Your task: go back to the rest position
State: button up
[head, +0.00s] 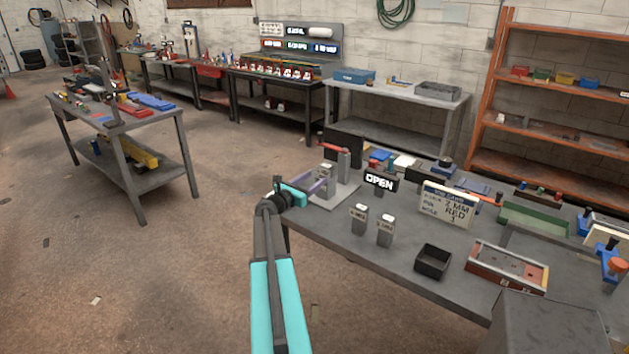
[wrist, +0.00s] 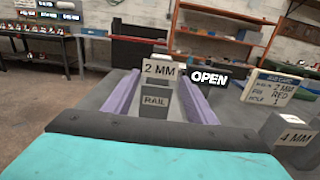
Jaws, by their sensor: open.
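My gripper (head: 322,184) is at the left end of the bench, beside a small fixture on a pale plate (head: 345,196). In the wrist view its two purple fingers (wrist: 160,84) stand apart with a gap between them. A grey block marked 2 MM (wrist: 160,70) and a part marked RAIL (wrist: 156,101) show in that gap. I cannot tell whether the fingers reach around them or stop short. Nothing is visibly gripped. My arm extends up from the bottom of the head view.
The bench (head: 400,262) holds an OPEN sign (head: 380,181), a job card (head: 448,204) reading 2 MM RED 1, two labelled grey blocks (head: 360,221) (head: 386,231), a black bin (head: 432,262) and a red-edged tray (head: 507,268). Open floor (head: 190,280) lies left.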

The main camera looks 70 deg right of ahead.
dwell(0.6)
jog(key=w+a+f+m+t+y, duration=0.25)
jog(key=w+a+f, duration=0.45)
jog(key=a, duration=0.5)
jog(key=w+a+f+m+t+y, duration=0.1)
jog(key=w+a+f+m+y, duration=0.4)
jog(key=a, duration=0.8)
jog(key=w+a+f+m+t+y, duration=0.1)
jog(key=w+a+f+m, duration=0.1)
jog(key=w+a+f, duration=0.8)
jog(key=s+a+f+m+y, duration=0.1)
jog(key=a+f+m+y, duration=0.15)
jog(key=a, duration=1.35)
jog(key=s+a+f+m+y, duration=0.1)
jog(key=s+a+f+y, duration=0.15)
jog(key=a, duration=1.25)
jog(key=s+a+f+m+y, duration=0.15)
jog(key=a+y, duration=0.25)
jog(key=a, duration=1.2)
jog(key=s+f+g+b, duration=0.3)
jog(key=s+f+g, duration=0.2)
jog(key=s+f, duration=1.6)
jog(key=s, duration=0.4)
jog(key=shift+s+a+f+g, duration=0.15)
jog(key=shift+s+f+g, duration=0.05)
jog(key=shift+g, duration=0.15)
